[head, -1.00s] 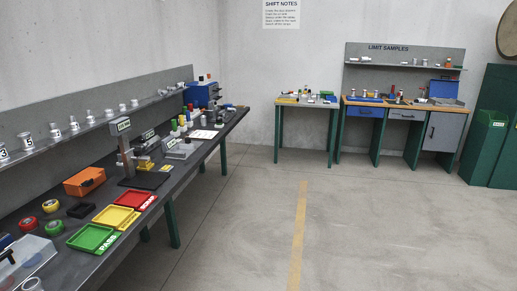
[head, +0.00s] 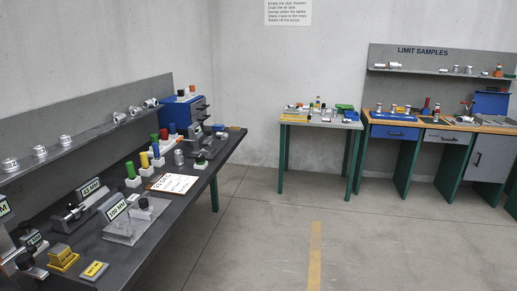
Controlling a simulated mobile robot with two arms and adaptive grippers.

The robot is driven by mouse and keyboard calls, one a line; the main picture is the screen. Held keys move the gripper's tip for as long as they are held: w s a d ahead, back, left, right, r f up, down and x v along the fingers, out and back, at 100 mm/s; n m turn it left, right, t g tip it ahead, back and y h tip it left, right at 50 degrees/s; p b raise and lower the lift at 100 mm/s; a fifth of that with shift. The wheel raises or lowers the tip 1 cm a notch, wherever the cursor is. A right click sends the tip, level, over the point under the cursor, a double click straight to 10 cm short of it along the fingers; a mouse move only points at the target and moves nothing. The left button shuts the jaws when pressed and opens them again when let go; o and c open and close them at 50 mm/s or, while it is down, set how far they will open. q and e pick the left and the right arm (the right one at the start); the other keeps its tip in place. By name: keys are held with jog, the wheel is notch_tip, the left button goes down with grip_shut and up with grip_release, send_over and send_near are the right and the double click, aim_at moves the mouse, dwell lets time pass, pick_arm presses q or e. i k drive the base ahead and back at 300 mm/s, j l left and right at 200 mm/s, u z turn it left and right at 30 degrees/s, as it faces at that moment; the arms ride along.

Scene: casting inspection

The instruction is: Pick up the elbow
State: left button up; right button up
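No part that I can surely name as the elbow shows in the head view. Several small silvery castings stand on the wall shelf at the left; the one at the shelf's far end (head: 150,103) lies with its round opening to the side, and another casting (head: 119,117) is beside it. They are too small to tell whether one is an elbow. More small silvery pieces, such as one on the far shelf (head: 457,69), are also too small to make out. Neither of my grippers is in view.
The long dark bench (head: 215,160) runs along the left wall with gauges, coloured cylinders, a clipboard (head: 172,183) and a blue drawer cabinet (head: 182,113). A small table (head: 320,122) and the limit samples bench (head: 430,128) stand at the back. The floor (head: 380,240) is clear.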

aim_at(224, 136)
jog(key=i+u, duration=0.1)
jog(key=i, duration=0.5)
jog(key=i+l+u, duration=0.1)
jog(key=i, duration=0.55)
jog(key=i+l, duration=0.15)
jog(key=i, duration=0.45)
jog(key=u, duration=0.05)
